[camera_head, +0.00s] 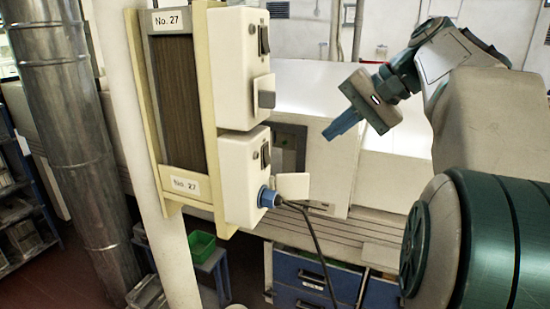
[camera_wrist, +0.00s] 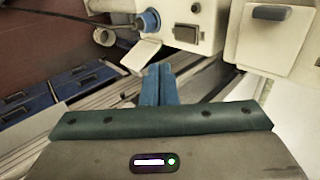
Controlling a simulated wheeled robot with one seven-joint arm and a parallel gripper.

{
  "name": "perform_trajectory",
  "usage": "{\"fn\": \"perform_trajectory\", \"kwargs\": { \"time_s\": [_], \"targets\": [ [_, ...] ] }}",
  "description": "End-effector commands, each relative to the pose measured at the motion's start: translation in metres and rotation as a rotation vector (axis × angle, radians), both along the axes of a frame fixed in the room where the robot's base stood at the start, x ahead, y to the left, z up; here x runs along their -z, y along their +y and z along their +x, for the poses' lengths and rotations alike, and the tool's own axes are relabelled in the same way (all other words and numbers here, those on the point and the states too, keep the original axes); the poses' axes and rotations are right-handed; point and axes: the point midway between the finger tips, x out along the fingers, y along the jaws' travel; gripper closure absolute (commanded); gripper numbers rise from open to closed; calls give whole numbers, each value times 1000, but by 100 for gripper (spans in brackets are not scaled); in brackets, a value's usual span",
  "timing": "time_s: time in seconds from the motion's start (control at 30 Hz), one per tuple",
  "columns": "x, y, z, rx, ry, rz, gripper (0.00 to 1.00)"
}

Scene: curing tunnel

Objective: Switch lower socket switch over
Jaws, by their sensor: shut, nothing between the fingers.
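The lower socket (camera_head: 240,185) is a cream box low on the panel marked No. 27. Its dark rocker switch (camera_head: 265,158) sits on the right-hand face, above a blue plug (camera_head: 268,197) under a raised lid (camera_head: 292,186). The switch's setting is too small to tell. The wrist view shows the lower socket turned sideways, with its switch (camera_wrist: 187,33), plug (camera_wrist: 148,20) and lid (camera_wrist: 142,56). My gripper (camera_head: 328,136) has its blue fingers together, empty, right of the socket and apart from it. The fingers also show in the wrist view (camera_wrist: 158,70).
The upper socket (camera_head: 235,60) has its own switch (camera_head: 263,40) and a closed grey-tabbed lid (camera_head: 266,99). A dark cable (camera_head: 318,245) hangs from the plug. Blue drawers (camera_head: 300,275) stand below. A metal duct (camera_head: 75,150) rises at left. Open space lies between gripper and sockets.

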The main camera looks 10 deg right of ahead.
Motion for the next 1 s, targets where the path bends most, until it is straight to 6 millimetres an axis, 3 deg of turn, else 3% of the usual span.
{"fn": "perform_trajectory", "kwargs": {
  "time_s": [0.47,0.93,1.0],
  "targets": [
    [7,6,4,-1,2,2,100],
    [75,58,41,-2,3,1,100],
    [72,68,49,-3,1,1,100]
  ]
}}
